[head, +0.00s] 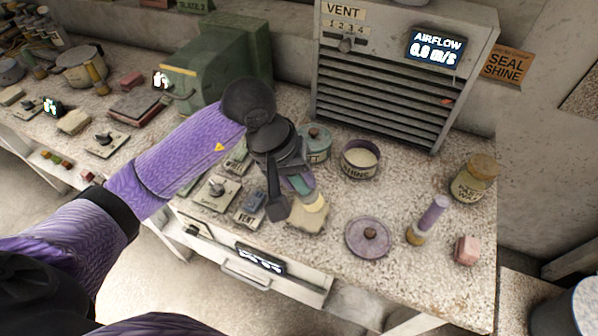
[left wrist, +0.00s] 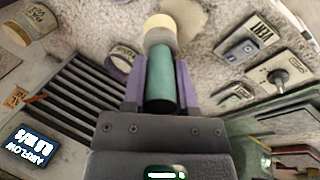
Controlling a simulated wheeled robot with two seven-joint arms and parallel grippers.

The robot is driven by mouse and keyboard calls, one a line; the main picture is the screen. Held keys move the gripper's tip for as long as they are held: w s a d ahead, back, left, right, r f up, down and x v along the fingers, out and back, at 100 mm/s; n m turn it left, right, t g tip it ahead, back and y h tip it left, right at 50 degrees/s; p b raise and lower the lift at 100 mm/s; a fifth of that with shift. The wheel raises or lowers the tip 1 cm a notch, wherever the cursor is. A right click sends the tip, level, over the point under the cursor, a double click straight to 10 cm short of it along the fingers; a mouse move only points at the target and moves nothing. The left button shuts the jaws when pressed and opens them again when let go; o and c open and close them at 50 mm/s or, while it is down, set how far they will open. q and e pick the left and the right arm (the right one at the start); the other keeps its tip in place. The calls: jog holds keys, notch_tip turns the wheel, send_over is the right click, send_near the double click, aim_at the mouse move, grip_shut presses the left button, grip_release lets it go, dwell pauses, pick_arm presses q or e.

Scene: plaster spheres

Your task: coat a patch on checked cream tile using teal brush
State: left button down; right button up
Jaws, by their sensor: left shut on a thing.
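My left gripper (head: 292,186) is shut on the teal brush (head: 300,183), around its handle. In the left wrist view the teal handle of the brush (left wrist: 161,80) stands between the purple fingers of the gripper (left wrist: 161,98). The cream head of the brush points away from the gripper, over a cream tile (head: 305,221). The tile also shows in the left wrist view (left wrist: 189,22), partly hidden behind the brush head. I cannot tell whether the bristles touch it, nor make out a check pattern or coat. My right gripper is not in view.
An open tub (head: 360,160) of pale stuff and a lidded teal tub (head: 317,137) stand behind the gripper. Right of the tile are a purple lid (head: 368,239), a purple-handled brush (head: 430,217), a pink block (head: 466,250) and a jar (head: 474,180). Switch plates (head: 216,192) lie left.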

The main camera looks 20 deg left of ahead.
aim_at(298, 193)
pick_arm(q)
notch_tip(298, 193, down, 4)
jog(key=shift+f+b, duration=0.15)
jog(key=shift+b, duration=1.05)
notch_tip(298, 193, down, 2)
jog(key=shift+f+b, duration=0.2)
jog(key=shift+b, duration=0.95)
jog(key=shift+s+r, duration=0.1)
jog(key=shift+r, duration=0.05)
